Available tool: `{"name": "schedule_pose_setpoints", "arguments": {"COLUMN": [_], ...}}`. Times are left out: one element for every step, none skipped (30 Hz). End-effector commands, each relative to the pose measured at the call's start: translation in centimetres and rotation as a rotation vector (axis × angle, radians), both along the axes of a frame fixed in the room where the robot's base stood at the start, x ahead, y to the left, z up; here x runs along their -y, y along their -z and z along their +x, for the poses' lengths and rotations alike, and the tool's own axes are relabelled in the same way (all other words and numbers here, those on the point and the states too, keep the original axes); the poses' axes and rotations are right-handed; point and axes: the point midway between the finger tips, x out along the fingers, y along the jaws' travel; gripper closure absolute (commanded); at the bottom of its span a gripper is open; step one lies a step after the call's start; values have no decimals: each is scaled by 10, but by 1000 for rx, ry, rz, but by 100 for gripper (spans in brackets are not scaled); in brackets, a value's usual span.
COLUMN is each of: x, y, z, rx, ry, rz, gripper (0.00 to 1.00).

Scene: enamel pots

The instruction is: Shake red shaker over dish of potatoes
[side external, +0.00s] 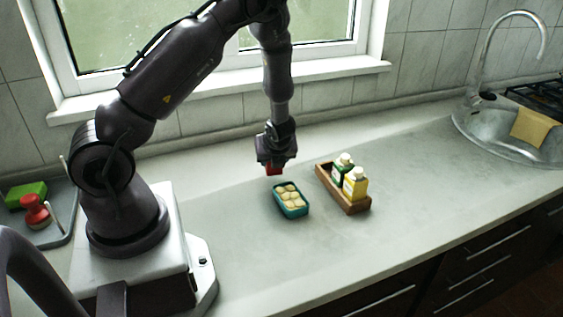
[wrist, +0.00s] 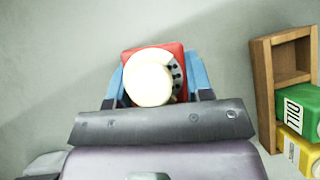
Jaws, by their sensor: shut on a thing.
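My gripper (side external: 274,160) is shut on the red shaker (side external: 273,170) and holds it above the counter. In the wrist view the shaker (wrist: 178,50) sits between the two blue fingers of my gripper (wrist: 155,82). The teal dish (side external: 294,213) stands on the counter, just below and slightly right of the shaker in the side view. It holds several pale potatoes (side external: 289,195). The dish does not show in the wrist view.
A wooden box (side external: 330,189) right of the dish holds a green shaker (side external: 337,173) and a yellow shaker (side external: 355,190). The box also shows in the wrist view (wrist: 265,95), with the green shaker (wrist: 294,104) labelled DILL. Counter around the dish is clear.

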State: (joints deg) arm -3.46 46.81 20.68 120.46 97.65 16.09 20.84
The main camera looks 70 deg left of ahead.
Motion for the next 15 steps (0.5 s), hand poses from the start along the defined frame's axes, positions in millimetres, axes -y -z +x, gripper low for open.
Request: {"name": "schedule_pose_setpoints", "arguments": {"x": [5, 8, 11, 13, 16, 21, 27, 30, 34, 36, 38, 41, 43, 45, 47], "y": [-1, -1, -2, -3, -3, -5, -6, -6, -6, -6, -6, -6, -6, -7, -8], "z": [-1, -2, -3, -4, -4, -4, -4, -3, -2, -2, -1, 0, 0, 1, 2], "rx": [-4, -6, -5, -8, -7, -8, -10, -12, -15, -17, -18, -19, -20, -20, -19], "ry": [36, 53, 73, 90, 105, 128, 146, 152, 150, 146, 141, 134, 128, 121, 111], "rz": [2, 1, -1, -1, -2, -3, -4, -4, -5, -6, -7, -8, -10, -11, -12], "gripper": [86, 86, 86, 86, 86, 86, 86, 86, 86, 86, 86, 86, 86, 86, 86]}}
